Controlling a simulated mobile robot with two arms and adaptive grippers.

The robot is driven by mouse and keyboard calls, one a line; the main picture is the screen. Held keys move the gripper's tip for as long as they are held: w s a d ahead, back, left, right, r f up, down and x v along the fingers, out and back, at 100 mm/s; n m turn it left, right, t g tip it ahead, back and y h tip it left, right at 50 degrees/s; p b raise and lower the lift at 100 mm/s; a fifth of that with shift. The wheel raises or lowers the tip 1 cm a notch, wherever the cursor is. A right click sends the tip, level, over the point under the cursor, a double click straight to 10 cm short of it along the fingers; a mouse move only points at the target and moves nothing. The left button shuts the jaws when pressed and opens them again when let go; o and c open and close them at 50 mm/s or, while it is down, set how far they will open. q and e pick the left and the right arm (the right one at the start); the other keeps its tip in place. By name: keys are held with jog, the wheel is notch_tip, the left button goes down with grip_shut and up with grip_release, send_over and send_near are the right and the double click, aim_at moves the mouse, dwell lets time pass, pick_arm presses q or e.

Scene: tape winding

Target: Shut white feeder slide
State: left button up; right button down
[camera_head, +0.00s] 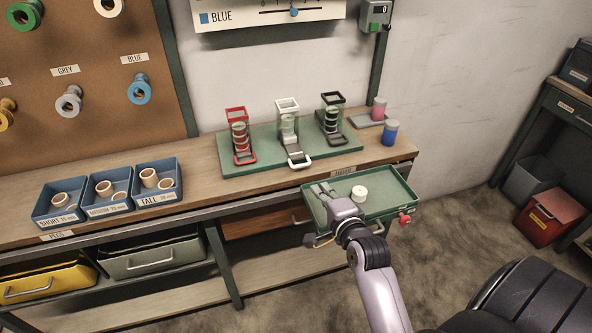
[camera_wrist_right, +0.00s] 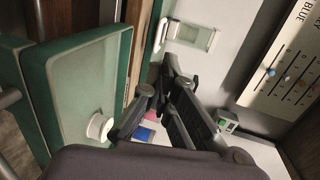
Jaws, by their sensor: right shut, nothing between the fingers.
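The white feeder (camera_head: 287,118) stands in the middle of the green base (camera_head: 265,143) on the bench, between the red feeder (camera_head: 239,134) and the black feeder (camera_head: 331,118). Its slide (camera_head: 296,152) sticks out at the front, with its white handle (camera_head: 300,162) at the base's front edge. The white feeder also shows at the top of the right wrist view (camera_wrist_right: 198,36). My right gripper (camera_head: 323,189) is shut and empty over the open green drawer, in front of the white handle and apart from it. My left gripper is not in view.
The open green drawer (camera_head: 410,196) juts out below the bench and holds a white roll (camera_head: 360,193). A pink jar (camera_head: 378,108) and a blue jar (camera_head: 390,132) stand right of the feeders. Blue peg bins (camera_head: 107,191) stand at the left.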

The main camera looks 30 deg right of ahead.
jog(key=x, duration=0.4)
jog(key=shift+r, duration=0.15)
send_near(298, 158)
jog(key=w, duration=0.2)
jog(key=shift+w+d+f, duration=0.2)
jog(key=shift+w+f, duration=0.35)
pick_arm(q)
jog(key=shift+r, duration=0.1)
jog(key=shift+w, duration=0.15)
pick_arm(e)
jog(key=shift+w, duration=0.25)
jog(key=x, duration=0.3)
jog(key=r+b+x, duration=0.1)
jog(key=x, duration=0.2)
jog(key=shift+w+d+r, duration=0.2)
jog(key=shift+w, duration=0.05)
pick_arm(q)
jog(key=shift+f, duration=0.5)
pick_arm(e)
jog(key=shift+r, duration=0.25)
jog(key=shift+r, duration=0.1)
